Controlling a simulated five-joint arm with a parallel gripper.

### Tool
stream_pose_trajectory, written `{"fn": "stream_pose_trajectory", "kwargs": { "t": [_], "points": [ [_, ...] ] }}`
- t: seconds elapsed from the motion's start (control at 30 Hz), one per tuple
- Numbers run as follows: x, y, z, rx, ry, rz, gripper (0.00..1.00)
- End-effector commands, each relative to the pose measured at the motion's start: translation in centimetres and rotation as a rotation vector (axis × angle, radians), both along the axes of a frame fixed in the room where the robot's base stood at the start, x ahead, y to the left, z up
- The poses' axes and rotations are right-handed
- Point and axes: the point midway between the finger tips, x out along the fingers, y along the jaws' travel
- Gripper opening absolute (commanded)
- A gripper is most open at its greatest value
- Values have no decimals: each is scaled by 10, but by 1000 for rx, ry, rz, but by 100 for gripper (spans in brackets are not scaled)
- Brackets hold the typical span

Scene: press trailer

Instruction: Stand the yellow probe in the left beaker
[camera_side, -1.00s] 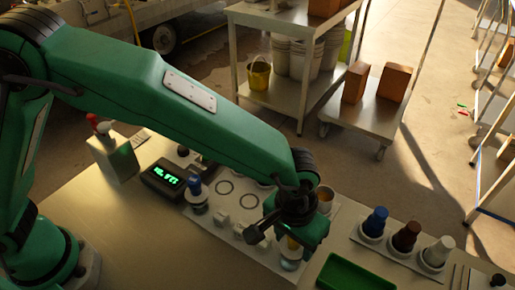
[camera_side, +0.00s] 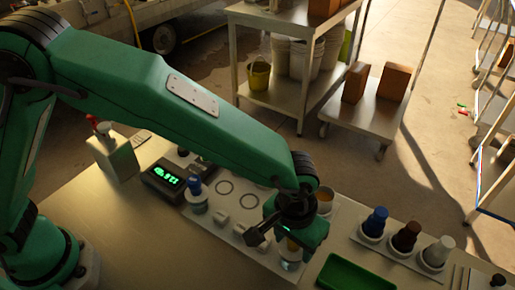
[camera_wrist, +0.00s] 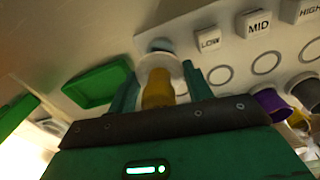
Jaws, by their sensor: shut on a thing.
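My gripper (camera_wrist: 163,95) is shut on the yellow probe (camera_wrist: 157,90), whose yellow body shows between the two fingers in the wrist view. A pale, clear round rim surrounds the probe's far end there. In the side view my gripper (camera_side: 300,240) points down at the near end of the white mat, and a little of the yellow probe shows below it. A clear beaker with bluish contents (camera_side: 290,264) is directly under it. The probe's tip is hidden, so I cannot tell how deep it is or whether it touches the beaker.
The white mat (camera_side: 228,225) has printed rings and small blocks marked LOW (camera_wrist: 209,40), MID (camera_wrist: 258,24) and HIGH. A green tray (camera_side: 355,272) and several capped holders (camera_side: 405,238) are to the right.

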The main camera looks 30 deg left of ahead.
Motion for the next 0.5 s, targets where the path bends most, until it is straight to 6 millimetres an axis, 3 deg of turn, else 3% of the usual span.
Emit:
{"fn": "stream_pose_trajectory", "kwargs": {
  "t": [0.37,0.4,0.43,0.5],
  "points": [
    [0,0,-5,0,0,0,22],
    [0,0,-5,0,0,0,54],
    [0,0,-5,0,-1,0,59],
    [0,0,-5,0,0,0,59]
  ]
}}
